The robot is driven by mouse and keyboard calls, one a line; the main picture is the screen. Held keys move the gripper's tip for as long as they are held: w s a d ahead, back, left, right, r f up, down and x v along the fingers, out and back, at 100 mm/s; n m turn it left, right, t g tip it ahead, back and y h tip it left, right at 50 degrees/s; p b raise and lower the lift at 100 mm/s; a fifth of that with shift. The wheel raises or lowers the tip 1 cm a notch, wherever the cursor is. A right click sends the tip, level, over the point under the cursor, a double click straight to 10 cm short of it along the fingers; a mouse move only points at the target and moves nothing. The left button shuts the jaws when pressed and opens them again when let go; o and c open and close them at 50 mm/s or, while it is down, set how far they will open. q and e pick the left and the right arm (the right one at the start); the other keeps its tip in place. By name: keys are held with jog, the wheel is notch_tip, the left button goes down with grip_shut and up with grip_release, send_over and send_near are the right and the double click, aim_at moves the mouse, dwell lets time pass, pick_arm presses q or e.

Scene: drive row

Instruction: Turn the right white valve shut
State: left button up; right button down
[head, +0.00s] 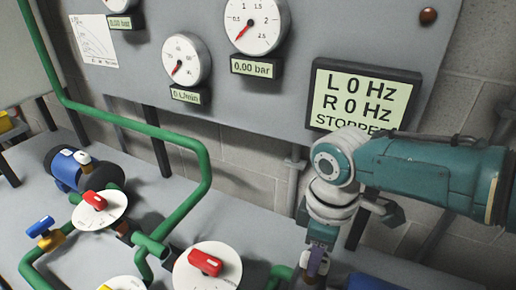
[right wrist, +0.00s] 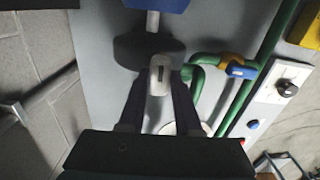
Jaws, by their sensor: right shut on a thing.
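The right white valve handle (right wrist: 158,80) is a small white lever with a dark slot, between the two fingers in the right wrist view. My right gripper (right wrist: 158,88) is shut on it, with one dark finger on each side. In the head view my right gripper (head: 318,262) reaches down at the lower right and hides most of that valve. Another white handle (head: 82,157) sits on the blue pump at the left. My left gripper is not in view.
Red handles (head: 205,262) sit on round white plates, among green pipes (head: 205,165). A blue handle (head: 41,227) sits on a yellow valve at the left. The display (head: 362,97) reads L 0 Hz, R 0 Hz, STOPPED. A control panel with a black knob (right wrist: 287,88) stands at right.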

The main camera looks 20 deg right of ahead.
jog(key=shift+m, duration=0.4)
jog(key=c, duration=0.6)
grip_release()
notch_tip(320, 180, up, 10)
jog(key=p, duration=0.3)
